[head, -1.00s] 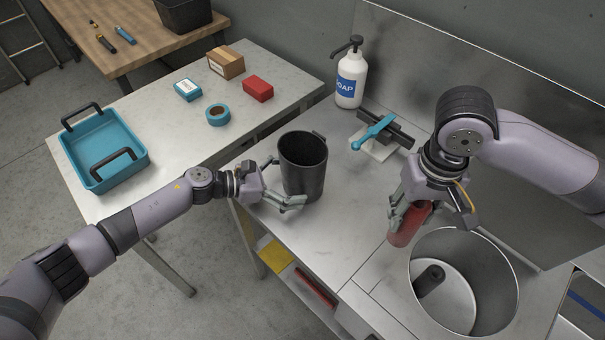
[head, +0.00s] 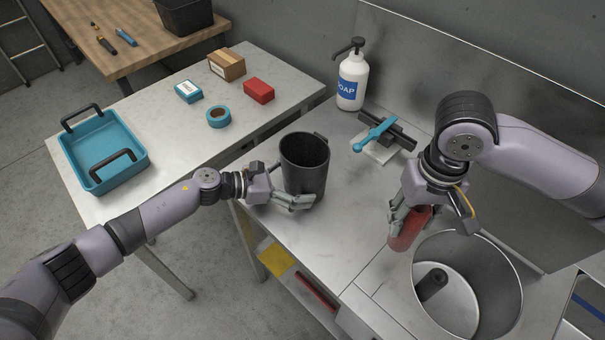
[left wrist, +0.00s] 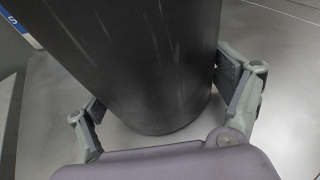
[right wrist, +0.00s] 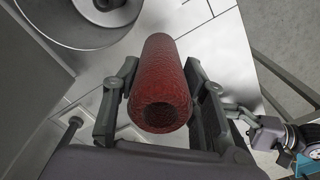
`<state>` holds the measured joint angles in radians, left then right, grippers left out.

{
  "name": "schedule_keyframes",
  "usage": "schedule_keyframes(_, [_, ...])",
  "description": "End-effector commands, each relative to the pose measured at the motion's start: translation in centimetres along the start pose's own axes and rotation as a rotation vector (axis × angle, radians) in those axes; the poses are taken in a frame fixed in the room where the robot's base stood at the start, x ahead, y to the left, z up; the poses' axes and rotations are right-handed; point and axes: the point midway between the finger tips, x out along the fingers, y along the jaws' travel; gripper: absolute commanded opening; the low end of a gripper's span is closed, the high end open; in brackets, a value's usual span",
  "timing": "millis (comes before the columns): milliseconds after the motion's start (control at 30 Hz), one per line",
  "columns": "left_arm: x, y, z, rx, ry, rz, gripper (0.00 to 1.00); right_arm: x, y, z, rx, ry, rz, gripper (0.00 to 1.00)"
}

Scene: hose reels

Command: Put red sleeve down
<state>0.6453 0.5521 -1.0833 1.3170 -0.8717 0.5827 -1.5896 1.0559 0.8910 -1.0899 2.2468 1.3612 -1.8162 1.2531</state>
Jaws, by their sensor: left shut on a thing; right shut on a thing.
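The red sleeve (head: 408,232) is a dark red hollow cylinder at the steel counter, just left of the round metal basin. My right gripper (head: 408,214) is shut on it from above; it stands about upright. The right wrist view shows the sleeve (right wrist: 160,80) between both fingers, its open end facing the camera. Whether its bottom touches the counter I cannot tell. My left gripper (head: 292,200) is shut on a black bin (head: 304,165) low on its side. In the left wrist view the bin (left wrist: 140,60) stands between the two fingers.
The round metal basin (head: 425,250) with a dark post inside is close to the sleeve's right. A soap bottle (head: 351,80) and a blue-handled tool (head: 375,133) are at the back. A side table holds a blue tray (head: 75,165). Counter between bin and sleeve is clear.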

Motion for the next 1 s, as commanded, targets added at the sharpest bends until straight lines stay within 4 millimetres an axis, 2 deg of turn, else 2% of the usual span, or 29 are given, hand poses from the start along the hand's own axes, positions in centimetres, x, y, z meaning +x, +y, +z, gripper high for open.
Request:
schedule_keyframes(133, [0.0,0.0,0.0,0.0,0.001,0.0,0.72,-0.5,-0.7,-1.1,0.026,0.002,-0.002,0.12])
schedule_keyframes(267, [0.0,0.0,0.0,0.0,0.0,0.0,0.72,-1.9,-2.6,-4.0,0.104,0.004,-0.004,0.12])
schedule_keyframes(500, [0.0,0.0,0.0,0.0,0.0,0.0,0.72,-6.7,-8.5,-10.9,0.33,0.003,-0.005,0.12])
schedule_keyframes(700, [0.0,0.0,-0.1,0.0,0.001,0.0,0.72,-9.9,-13.4,-15.0,0.513,0.0,-0.003,0.12])
schedule_keyframes(833, [0.0,0.0,-0.1,0.0,0.001,0.0,0.72,-11.3,-16.2,-16.6,0.611,-0.001,-0.002,0.12])
schedule_keyframes(1000, [0.0,0.0,-0.1,-0.001,0.001,-0.001,0.72,-11.7,-18.3,-17.7,0.699,-0.002,-0.001,0.12])
